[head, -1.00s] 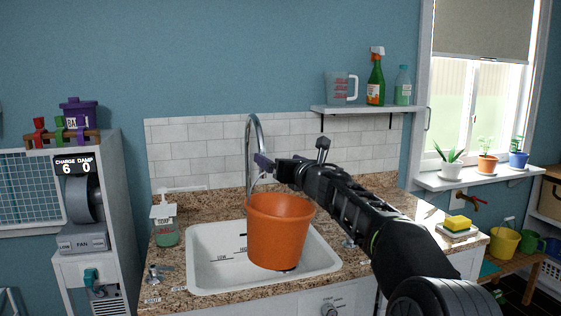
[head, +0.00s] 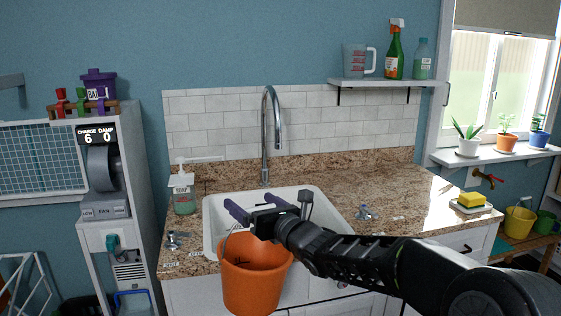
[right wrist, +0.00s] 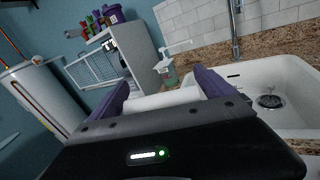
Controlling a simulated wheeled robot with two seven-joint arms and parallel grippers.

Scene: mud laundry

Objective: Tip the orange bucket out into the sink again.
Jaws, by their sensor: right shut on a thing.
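The orange bucket (head: 256,283) hangs upright in the head view, in front of the counter's front edge and overlapping the sink's near left part. My right gripper (head: 252,208) is above the bucket and shut on its handle. In the right wrist view a pale grip (right wrist: 165,101) lies between the fingers of this gripper (right wrist: 165,92). What is in the bucket cannot be made out. The white sink (head: 326,205) is set in the counter behind the gripper, and its basin is partly hidden by my arm. In the right wrist view the sink (right wrist: 290,85) shows a dark drain. My left gripper is out of view.
The tall faucet (head: 265,135) stands behind the sink. A soap dispenser (head: 183,190) is at the counter's left and tap handles (head: 365,212) flank the sink. A sponge (head: 472,199) lies at the right. The fan cabinet (head: 150,190) stands to the left.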

